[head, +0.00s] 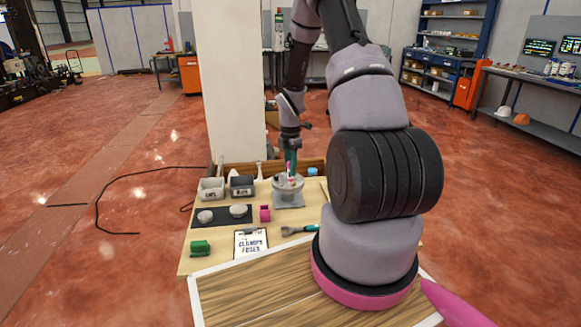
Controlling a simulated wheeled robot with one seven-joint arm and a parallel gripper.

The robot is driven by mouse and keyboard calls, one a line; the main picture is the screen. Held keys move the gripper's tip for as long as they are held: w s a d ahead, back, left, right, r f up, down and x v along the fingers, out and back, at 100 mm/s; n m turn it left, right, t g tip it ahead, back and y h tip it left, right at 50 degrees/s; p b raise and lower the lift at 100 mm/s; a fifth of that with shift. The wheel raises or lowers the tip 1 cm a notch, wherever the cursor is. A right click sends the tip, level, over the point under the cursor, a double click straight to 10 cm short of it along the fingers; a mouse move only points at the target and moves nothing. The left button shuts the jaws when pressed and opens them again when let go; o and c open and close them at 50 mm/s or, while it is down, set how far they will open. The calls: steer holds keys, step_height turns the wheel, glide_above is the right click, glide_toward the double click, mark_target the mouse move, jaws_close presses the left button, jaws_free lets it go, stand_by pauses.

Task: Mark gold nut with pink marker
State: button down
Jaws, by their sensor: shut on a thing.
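My gripper (291,158) points straight down over the far part of the wooden table (225,257). It is shut on a slim pink thing, which looks like the pink marker (290,170). The marker's lower end is just above or touching the round top of a grey stand (288,199); I cannot tell which. Small pale and pink details show on that round top, too small to make out. I cannot pick out the gold nut at this size.
Two small bins (211,189) stand left of the stand. A dark mat (222,216) holds two pale round pieces. A white pillar (234,80) rises behind.

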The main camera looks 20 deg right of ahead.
steer(key=shift+f, duration=0.2)
steer(key=shift+r, duration=0.15)
steer(key=shift+r, duration=2.85)
